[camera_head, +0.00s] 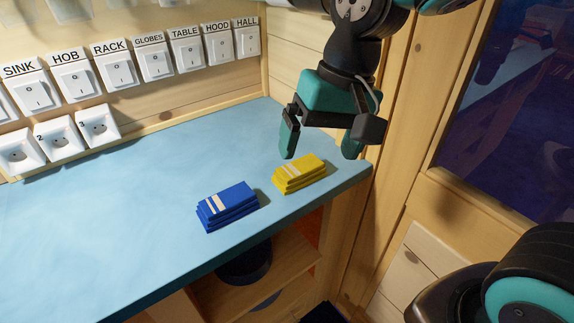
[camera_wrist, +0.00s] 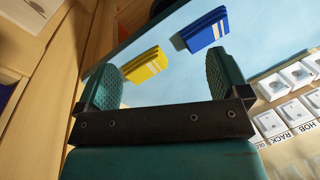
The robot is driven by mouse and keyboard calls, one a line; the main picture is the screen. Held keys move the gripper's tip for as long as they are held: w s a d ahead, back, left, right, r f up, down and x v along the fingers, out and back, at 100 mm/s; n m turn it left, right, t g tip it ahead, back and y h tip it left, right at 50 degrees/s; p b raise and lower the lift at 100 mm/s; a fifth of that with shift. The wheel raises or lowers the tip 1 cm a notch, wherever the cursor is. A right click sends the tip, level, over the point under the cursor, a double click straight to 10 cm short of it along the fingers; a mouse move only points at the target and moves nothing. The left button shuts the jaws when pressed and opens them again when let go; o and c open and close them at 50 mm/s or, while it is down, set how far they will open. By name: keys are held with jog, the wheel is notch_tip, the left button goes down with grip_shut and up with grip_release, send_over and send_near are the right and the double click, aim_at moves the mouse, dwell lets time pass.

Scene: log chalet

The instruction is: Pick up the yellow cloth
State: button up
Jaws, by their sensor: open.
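The yellow cloth (camera_head: 299,174) lies folded on the blue counter (camera_head: 120,210), near its right front corner. It has pale stripes across it. My gripper (camera_head: 319,150) is open and empty above the counter, just above and behind the yellow cloth. In the wrist view the yellow cloth (camera_wrist: 145,65) shows beyond and between the two fingers, nearer the left finger, and apart from both. A folded blue cloth (camera_head: 228,206) with pale stripes lies to the left of the yellow one, with a small gap between them. It also shows in the wrist view (camera_wrist: 203,31).
Labelled white switches (camera_head: 118,70) line the wall behind the counter, with several sockets (camera_head: 58,137) below at left. A wooden post (camera_head: 385,150) stands right of the counter. Open shelves (camera_head: 270,275) with dark dishes sit underneath. The counter's left part is clear.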

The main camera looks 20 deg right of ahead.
jog(key=w+d+m+h+p, duration=0.2)
jog(key=w+d+m, duration=0.1)
jog(key=w+m, duration=1.15)
jog(key=p, duration=0.2)
send_over(300, 167)
jog(key=shift+h, duration=0.3)
notch_tip(300, 167, down, 12)
jog(key=shift+a+f, duration=0.15)
jog(key=shift+f+p, duration=0.65)
jog(key=shift+f, duration=2.3)
jog(key=c, duration=1)
jog(key=shift+r, duration=0.1)
notch_tip(300, 167, up, 20)
jog(key=shift+f+b, duration=0.1)
jog(key=shift+b, duration=0.95)
